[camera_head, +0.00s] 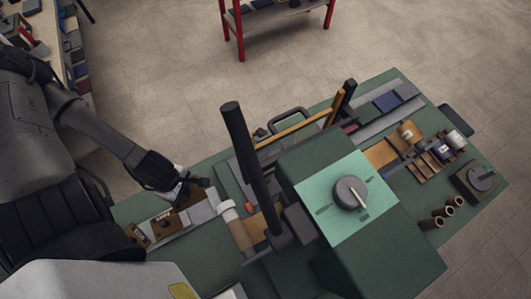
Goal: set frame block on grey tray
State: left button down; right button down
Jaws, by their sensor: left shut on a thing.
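My left gripper (188,188) reaches in from the left over the left end of the green bench. It is shut on a small dark block, which seems to be the frame block; the fingers hide most of it and its outline is hard to make out. My right gripper is not in view.
A large green machine box with a dial (350,193) fills the middle of the bench (395,255). A tall black post (245,150) stands left of it. A white-capped roll (229,211) lies near the grey surface. Jars, brown tubes and dark pads occupy the right side.

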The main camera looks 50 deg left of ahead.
pick_arm(q)
jog(key=w+d+f+b, duration=0.1)
jog(key=w+d+b, duration=0.1)
jog(key=w, duration=0.8)
jog(key=w+d+f+b, duration=0.1)
jog(key=w+d+b, duration=0.2)
jog(key=w, duration=0.7)
jog(key=w+d+f+b, duration=0.1)
jog(key=w+b, duration=0.3)
jog(key=w, duration=0.6)
jog(key=shift+w+d+f, duration=0.2)
jog(key=shift+w+d, duration=0.1)
jog(key=shift+d, duration=0.35)
jog(key=shift+f+b, duration=0.15)
jog(key=shift+b, duration=0.25)
jog(key=c, duration=0.8)
grip_release()
jog(key=shift+c, duration=0.2)
